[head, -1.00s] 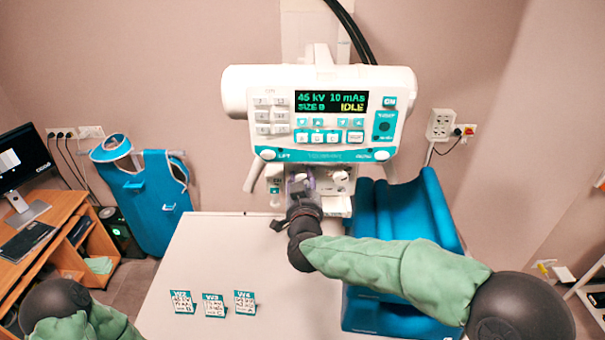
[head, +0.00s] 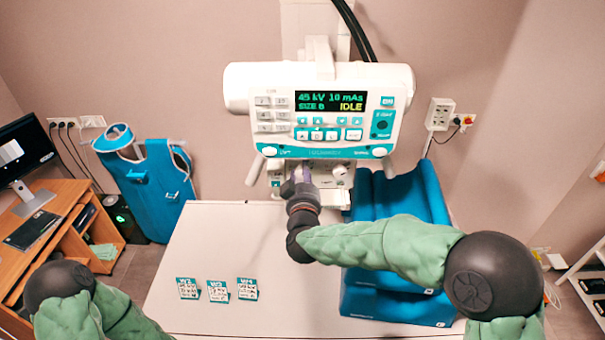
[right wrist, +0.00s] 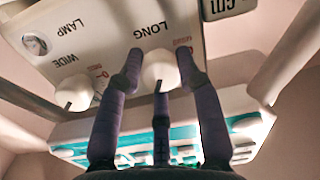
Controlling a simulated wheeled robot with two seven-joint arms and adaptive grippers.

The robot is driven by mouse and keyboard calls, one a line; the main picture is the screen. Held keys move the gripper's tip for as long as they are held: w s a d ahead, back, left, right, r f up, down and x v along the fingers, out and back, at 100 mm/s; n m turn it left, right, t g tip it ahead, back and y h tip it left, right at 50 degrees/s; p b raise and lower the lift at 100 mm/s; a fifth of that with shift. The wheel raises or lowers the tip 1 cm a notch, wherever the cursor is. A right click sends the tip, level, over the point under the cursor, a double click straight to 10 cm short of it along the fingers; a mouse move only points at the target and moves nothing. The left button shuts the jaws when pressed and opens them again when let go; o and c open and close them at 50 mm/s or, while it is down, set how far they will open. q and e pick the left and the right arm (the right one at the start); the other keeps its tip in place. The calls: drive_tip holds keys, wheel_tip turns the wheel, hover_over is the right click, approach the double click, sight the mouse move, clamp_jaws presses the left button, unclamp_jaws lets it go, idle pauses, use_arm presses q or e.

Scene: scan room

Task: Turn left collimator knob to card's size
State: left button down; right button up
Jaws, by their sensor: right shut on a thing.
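The x-ray head (head: 318,95) hangs over the white table. Its collimator (head: 345,198) below carries two white knobs. My right gripper (head: 299,178) reaches up to the left knob and covers it in the head view. In the right wrist view my right gripper (right wrist: 160,80) is shut on that knob (right wrist: 160,72), marked LONG. The other knob (right wrist: 75,92), marked WIDE, is free; in the head view it is the right knob (head: 340,170). Several small cards, a left card (head: 187,288), a middle card (head: 217,291) and a right card (head: 247,289), stand on the table. Their small print is unreadable. My left gripper is out of view.
The display (head: 331,102) reads 45 kV, 10 mAs and IDLE. A desk with a monitor (head: 25,150) and a blue apron (head: 150,185) are at the left. The table (head: 215,235) is mostly clear.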

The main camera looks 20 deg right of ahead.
drive_tip(key=shift+f, duration=0.25)
drive_tip(key=o, duration=1.1)
drive_tip(key=shift+o, duration=0.2)
drive_tip(key=shift+r, duration=0.1)
drive_tip(key=v, duration=1.2)
